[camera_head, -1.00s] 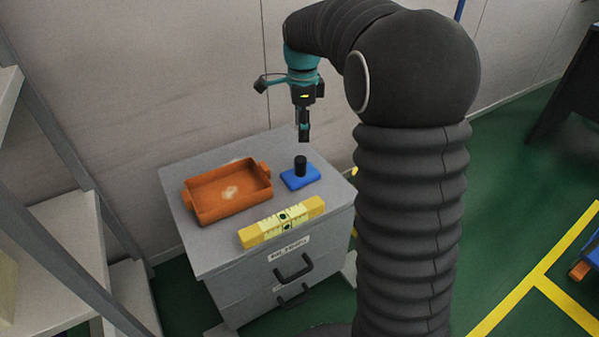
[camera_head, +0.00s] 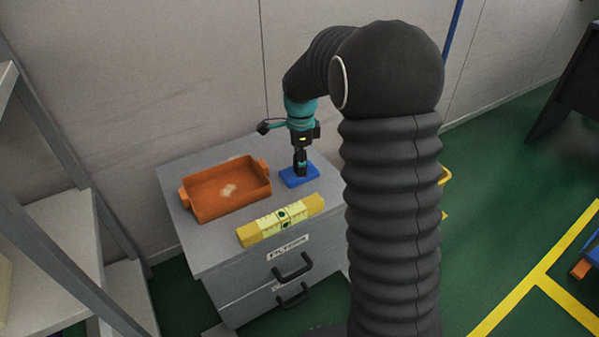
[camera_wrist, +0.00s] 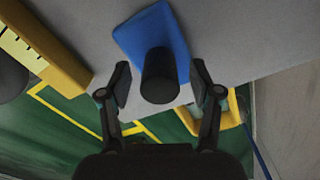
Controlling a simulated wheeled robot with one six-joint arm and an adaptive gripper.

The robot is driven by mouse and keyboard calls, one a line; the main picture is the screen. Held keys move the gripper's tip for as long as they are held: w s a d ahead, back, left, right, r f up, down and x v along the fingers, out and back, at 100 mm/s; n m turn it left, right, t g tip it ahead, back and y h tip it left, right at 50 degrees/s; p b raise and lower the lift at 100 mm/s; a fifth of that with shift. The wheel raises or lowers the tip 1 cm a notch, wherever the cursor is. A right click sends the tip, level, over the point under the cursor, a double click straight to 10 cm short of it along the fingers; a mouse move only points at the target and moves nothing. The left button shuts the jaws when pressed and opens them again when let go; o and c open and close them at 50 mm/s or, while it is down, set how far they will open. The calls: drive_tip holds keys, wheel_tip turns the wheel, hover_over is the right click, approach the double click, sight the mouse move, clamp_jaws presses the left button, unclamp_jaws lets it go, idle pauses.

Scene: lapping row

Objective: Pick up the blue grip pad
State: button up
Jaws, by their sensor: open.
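The blue grip pad (camera_head: 300,179) lies on the grey cabinet top, right of the orange tray. Its black upright knob hides behind my gripper in the head view. In the wrist view the blue pad (camera_wrist: 150,38) and its black round knob (camera_wrist: 159,76) show clearly. My gripper (camera_head: 301,172) points down at the knob from above. In the wrist view its two fingers (camera_wrist: 160,84) stand apart, one on each side of the knob, with a gap visible on both sides. The gripper is open and empty.
The orange tray (camera_head: 197,205) stands left of the pad on the cabinet (camera_head: 210,255). A wall is behind, and grey shelving (camera_head: 55,245) is at the left.

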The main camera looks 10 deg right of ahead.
drive_tip(key=shift+f, duration=0.6)
clamp_jaws()
drive_tip(key=shift+r, duration=0.1)
drive_tip(key=shift+r, duration=0.6)
wheel_tip(320, 180, up, 3)
drive_tip(key=shift+f, duration=0.2)
drive_tip(key=s+d+r, duration=0.6)
drive_tip(key=d+r, duration=0.1)
drive_tip(key=d, duration=0.2)
drive_tip(key=shift+s+d+p, duration=0.2)
drive_tip(key=shift+s+p, duration=0.2)
